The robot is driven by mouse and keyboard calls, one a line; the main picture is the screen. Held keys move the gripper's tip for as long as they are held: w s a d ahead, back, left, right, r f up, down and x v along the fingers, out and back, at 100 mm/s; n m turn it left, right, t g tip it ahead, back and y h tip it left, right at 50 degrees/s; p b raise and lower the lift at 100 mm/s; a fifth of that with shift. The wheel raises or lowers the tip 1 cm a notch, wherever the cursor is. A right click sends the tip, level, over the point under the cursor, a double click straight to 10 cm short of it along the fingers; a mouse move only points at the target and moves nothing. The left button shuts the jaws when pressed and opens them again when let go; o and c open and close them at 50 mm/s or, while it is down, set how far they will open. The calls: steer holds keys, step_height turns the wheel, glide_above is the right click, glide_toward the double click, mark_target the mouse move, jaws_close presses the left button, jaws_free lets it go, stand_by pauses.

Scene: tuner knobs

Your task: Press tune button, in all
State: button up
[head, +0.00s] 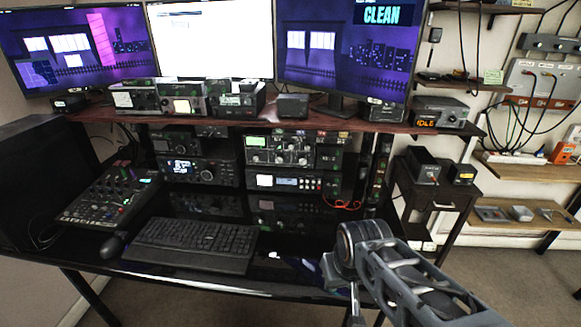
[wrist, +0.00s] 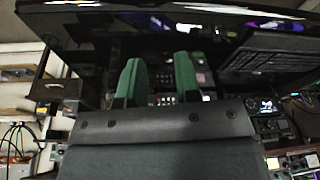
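No button marked as tune can be read in either view. A grey box with an orange "IDLE" display (head: 426,122) stands at the right end of the desk's upper shelf. Several black radio units are stacked under that shelf, including one with a lit display (head: 180,166) and one with several knobs (head: 278,150). My gripper (wrist: 160,78) shows two green-tipped fingers standing apart, with nothing held between them. Small lit parts of equipment show blurred between and beyond the fingers. In the head view my arm is at the lower right, in front of the desk; its fingers cannot be made out there.
A keyboard (head: 193,240) and a mixer (head: 108,192) lie on the glossy black desk. Three monitors, including the right one reading "CLEAN" (head: 343,48), stand above the shelf (head: 230,122). A small dark side table (head: 437,196) and wall shelves are at the right.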

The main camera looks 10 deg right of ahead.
jaws_close()
stand_by(1.3)
